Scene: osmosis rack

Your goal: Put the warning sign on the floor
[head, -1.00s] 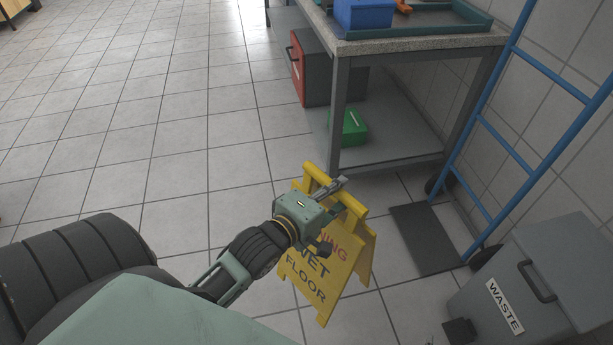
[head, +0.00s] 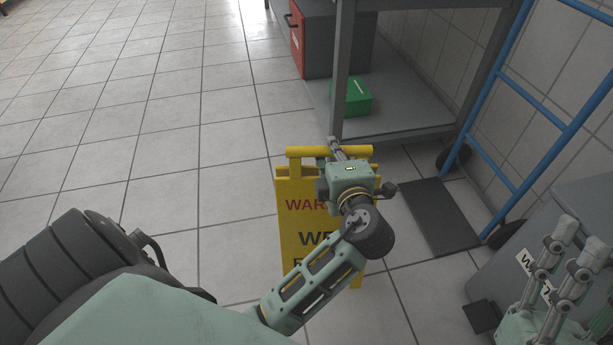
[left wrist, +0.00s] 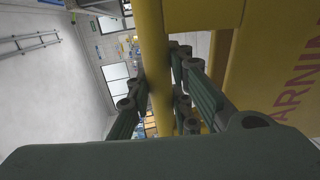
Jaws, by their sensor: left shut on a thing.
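The yellow warning sign (head: 292,225) is upright beside the shelf bench in the head view, its lettered face toward me. My arm hides part of its lettering. My left gripper (head: 335,149) is shut on its top bar. In the left wrist view the yellow bar (left wrist: 154,70) runs between the fingers of my left gripper (left wrist: 160,85), with a lettered panel on the right. The sign's lower edge is mostly hidden, so I cannot tell whether it touches the floor. My right gripper (head: 578,248) is at the lower right, open and empty.
A metal bench (head: 400,118) with a lower shelf stands behind the sign, holding a green box (head: 352,97) and a red-fronted case (head: 335,40). A blue hand truck (head: 540,95) and a grey waste bin (head: 560,205) stand on the right. The tiled floor (head: 150,120) on the left is clear.

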